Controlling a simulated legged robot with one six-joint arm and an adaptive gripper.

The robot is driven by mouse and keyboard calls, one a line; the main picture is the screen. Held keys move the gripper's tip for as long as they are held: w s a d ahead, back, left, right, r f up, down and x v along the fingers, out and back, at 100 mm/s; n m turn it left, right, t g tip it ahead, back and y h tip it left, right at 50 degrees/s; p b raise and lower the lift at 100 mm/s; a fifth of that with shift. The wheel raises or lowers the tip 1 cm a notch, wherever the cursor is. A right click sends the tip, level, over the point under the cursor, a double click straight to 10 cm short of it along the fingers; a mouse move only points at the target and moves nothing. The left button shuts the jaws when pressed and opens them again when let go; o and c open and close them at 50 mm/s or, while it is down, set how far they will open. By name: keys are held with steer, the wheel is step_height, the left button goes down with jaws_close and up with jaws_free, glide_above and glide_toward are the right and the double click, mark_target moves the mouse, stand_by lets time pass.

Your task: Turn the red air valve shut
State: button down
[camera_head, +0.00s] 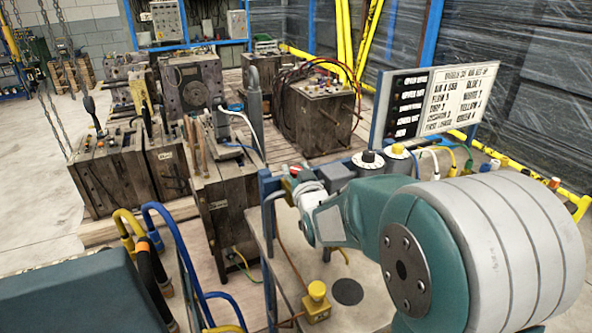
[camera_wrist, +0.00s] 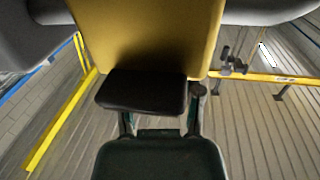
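A small red part (camera_head: 297,169), which looks like the red air valve, shows in the head view at the left end of the bench, just beyond the end of my arm. Its handle position is too small to read. My arm reaches in from the right, and its white and grey wrist end (camera_head: 312,203) is close to the red part. I cannot tell whether they touch. My gripper's fingers cannot be made out in the head view. The wrist view shows a large yellow block, a black pad and a dark green part close up, with no red valve recognisable.
A black-and-white dial (camera_head: 368,160) and a yellow-topped knob (camera_head: 397,150) stand behind my arm. A sign board (camera_head: 440,103) rises behind them. A yellow button box (camera_head: 317,301) sits on the lower plate. Hoses (camera_head: 172,235) and wooden-looking mould blocks (camera_head: 225,205) crowd the left.

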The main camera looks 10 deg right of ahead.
steer(key=shift+a+m+h, duration=0.1)
steer(key=shift+m+h, duration=0.2)
steer(key=shift+h, duration=0.2)
steer(key=shift+m+g+h, duration=0.4)
steer(key=shift+m+h, duration=1.2)
steer(key=shift+h, duration=0.8)
steer(key=shift+m+g+h, duration=0.9)
steer(key=shift+m+h, duration=0.5)
steer(key=shift+h, duration=0.6)
steer(key=shift+m+h, duration=0.3)
steer(key=shift+h, duration=0.1)
steer(key=shift+c, duration=1.2)
jaws_free()
steer(key=shift+g, duration=0.3)
steer(key=v, duration=1.2)
